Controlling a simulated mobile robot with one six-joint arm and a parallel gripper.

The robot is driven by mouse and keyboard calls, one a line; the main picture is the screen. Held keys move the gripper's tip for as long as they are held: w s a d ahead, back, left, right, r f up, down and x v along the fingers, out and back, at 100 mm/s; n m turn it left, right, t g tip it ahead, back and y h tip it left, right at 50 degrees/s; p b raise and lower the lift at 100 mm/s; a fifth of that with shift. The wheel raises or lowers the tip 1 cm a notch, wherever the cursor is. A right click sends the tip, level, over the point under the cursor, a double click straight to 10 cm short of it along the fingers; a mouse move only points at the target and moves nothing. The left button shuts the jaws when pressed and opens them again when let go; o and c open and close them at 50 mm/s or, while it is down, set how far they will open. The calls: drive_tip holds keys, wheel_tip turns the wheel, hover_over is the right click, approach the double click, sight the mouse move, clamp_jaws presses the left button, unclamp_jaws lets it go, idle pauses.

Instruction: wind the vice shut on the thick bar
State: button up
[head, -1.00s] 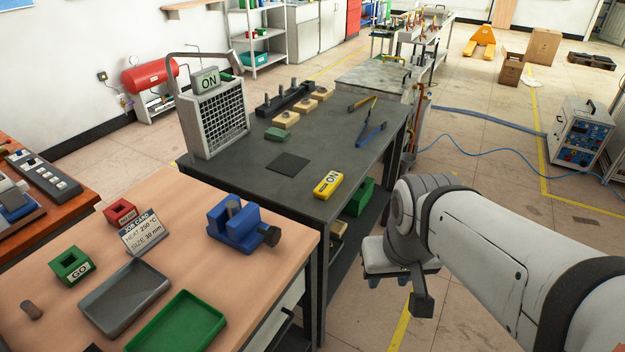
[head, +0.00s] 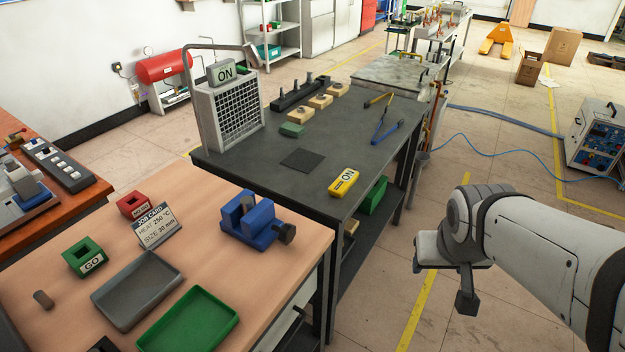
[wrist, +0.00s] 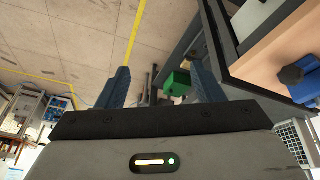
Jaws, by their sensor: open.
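The blue vice (head: 249,226) stands near the right edge of the wooden bench in the head view. Its dark screw knob (head: 284,234) faces right.
The wooden bench (head: 262,288) also holds a grey tray (head: 137,290), a green tray (head: 188,322), green and red blocks and a job card (head: 157,226).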

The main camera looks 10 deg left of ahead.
drive_tip(key=shift+o, duration=0.6)
drive_tip(key=w+f+n+t, duration=0.2)
drive_tip(key=w+f, duration=0.1)
drive_tip(key=w, duration=0.5)
drive_tip(key=shift+w+a, duration=0.15)
drive_tip(key=shift+a, duration=0.1)
drive_tip(key=w+a+f+n+t+y, duration=0.35)
drive_tip(key=w+a+f, duration=0.2)
drive_tip(key=w, duration=0.35)
drive_tip(key=n+g+y+b, duration=0.25)
drive_tip(key=n+y, duration=0.45)
drive_tip(key=y, duration=0.7)
approach(290, 237)
drive_tip(key=p+x, duration=0.1)
drive_tip(key=x, duration=0.2)
drive_tip(key=shift+w+a, duration=0.25)
drive_tip(key=shift+a, duration=0.2)
drive_tip(key=p+x, duration=0.1)
drive_tip(key=x, duration=0.6)
drive_tip(key=shift+f+p, duration=0.1)
drive_tip(key=shift+p, duration=0.2)
drive_tip(key=shift+c, duration=0.2)
